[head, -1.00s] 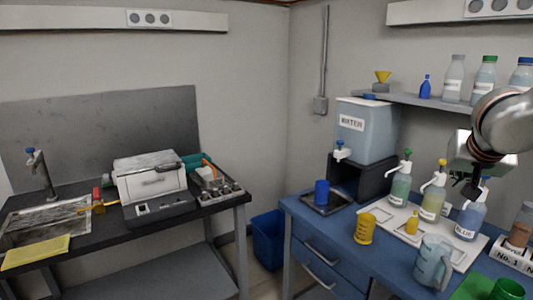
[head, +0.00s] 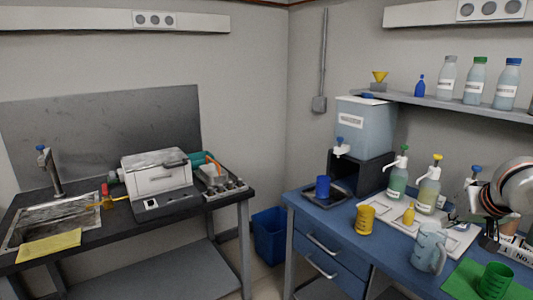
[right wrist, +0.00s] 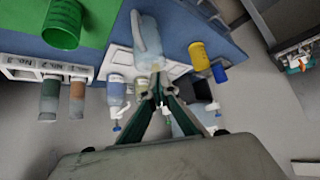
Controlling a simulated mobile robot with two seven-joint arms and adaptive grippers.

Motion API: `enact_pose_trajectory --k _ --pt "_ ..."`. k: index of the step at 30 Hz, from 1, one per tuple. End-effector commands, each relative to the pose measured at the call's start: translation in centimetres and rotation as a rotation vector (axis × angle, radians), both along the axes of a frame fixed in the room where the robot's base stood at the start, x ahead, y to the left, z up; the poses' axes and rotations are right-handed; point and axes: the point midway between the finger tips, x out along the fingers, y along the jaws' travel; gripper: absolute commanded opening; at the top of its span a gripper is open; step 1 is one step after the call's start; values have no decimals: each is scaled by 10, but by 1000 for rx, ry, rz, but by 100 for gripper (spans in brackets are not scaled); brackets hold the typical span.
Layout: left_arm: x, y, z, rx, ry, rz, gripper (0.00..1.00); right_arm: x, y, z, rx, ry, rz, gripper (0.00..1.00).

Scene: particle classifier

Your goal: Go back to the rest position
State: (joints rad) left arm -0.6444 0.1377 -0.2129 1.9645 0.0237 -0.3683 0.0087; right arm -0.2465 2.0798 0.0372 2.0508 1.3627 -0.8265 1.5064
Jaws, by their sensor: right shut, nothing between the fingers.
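My right gripper (head: 490,242) is at the right edge of the head view, low over the blue bench, pointing down. Its fingers are together with nothing held. In the right wrist view its fingertips (right wrist: 158,82) meet close to the clear measuring pitcher (right wrist: 147,38); I cannot tell if they touch. In the head view the pitcher (head: 429,247) stands just left of the gripper. The gripper and arm partly hide the blue-topped pump bottle (head: 473,192) and the numbered rack (head: 522,252). My left gripper is not in view.
The bench holds a yellow cup (head: 365,219), a blue cup (head: 322,187), pump bottles and a green cup (head: 495,281) on a green mat (head: 460,281). A water tank (head: 363,128) stands behind. The shelf (head: 450,103) overhangs the bench. Floor between the tables is mostly free.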

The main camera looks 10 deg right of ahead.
Motion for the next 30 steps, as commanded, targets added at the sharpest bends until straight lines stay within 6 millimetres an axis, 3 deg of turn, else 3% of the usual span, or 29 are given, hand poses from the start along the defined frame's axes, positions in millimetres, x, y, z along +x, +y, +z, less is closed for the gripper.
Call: enact_pose_trajectory --k 1,8,17,23,30 --pt "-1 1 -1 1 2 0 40 -5 -3 -25 20 8 25 0" --pt "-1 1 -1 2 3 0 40 -25 -3 -116 43 5 171 0" --pt "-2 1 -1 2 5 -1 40 -69 26 -229 53 -24 324 0" --pt "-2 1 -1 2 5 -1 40 -106 66 -298 46 -60 414 0" --pt "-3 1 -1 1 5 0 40 -153 135 -363 19 -112 504 0"
